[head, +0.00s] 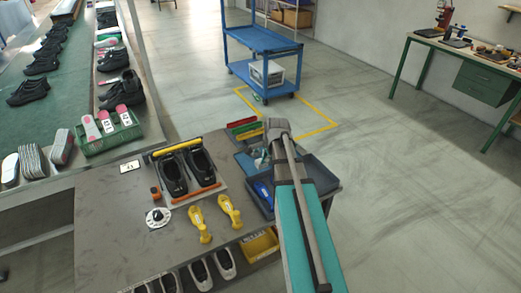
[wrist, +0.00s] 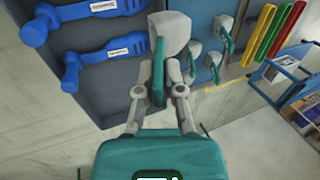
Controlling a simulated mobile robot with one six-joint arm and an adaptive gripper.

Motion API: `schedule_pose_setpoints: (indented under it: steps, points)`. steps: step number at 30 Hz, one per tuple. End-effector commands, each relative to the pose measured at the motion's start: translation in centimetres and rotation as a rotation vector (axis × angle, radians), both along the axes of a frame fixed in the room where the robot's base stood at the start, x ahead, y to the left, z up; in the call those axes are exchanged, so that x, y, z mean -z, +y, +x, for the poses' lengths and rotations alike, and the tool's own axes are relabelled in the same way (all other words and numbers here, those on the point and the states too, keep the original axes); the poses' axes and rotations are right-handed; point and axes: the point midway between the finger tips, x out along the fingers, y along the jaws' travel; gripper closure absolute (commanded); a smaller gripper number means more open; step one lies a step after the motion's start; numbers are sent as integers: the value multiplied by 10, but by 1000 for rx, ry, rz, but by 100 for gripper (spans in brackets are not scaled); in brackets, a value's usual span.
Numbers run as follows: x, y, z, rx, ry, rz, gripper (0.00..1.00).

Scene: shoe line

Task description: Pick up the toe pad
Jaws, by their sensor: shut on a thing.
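The toe pad (wrist: 169,33) is a light grey rounded block on a teal handle, seen in the wrist view. My gripper (wrist: 159,72) is shut on its teal handle, one finger on each side. The pad's grey end points away from my gripper, close to the dark tray (wrist: 83,90). I cannot tell whether it touches anything beneath. In the head view my arm hides most of the gripper and the held pad.
Smaller grey pads with teal handles (wrist: 215,60) lie right of the held one. Blue labelled tools (wrist: 107,48) lie in the tray at left. Red, yellow and green bars (wrist: 268,32) lie beyond. Black shoes (head: 174,177) and yellow forms (head: 200,224) stand on the table (head: 110,215).

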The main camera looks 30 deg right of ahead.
Motion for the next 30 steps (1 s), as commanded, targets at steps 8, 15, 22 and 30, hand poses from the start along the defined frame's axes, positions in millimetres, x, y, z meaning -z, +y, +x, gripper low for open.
schedule_pose_setpoints:
  steps: [8,15,22,30]
  points:
    - [-13,5,-28,-1,0,0,100]
    - [-14,6,-31,-1,0,0,100]
    - [-14,5,-31,-1,0,0,100]
    - [-14,6,-31,-1,0,0,100]
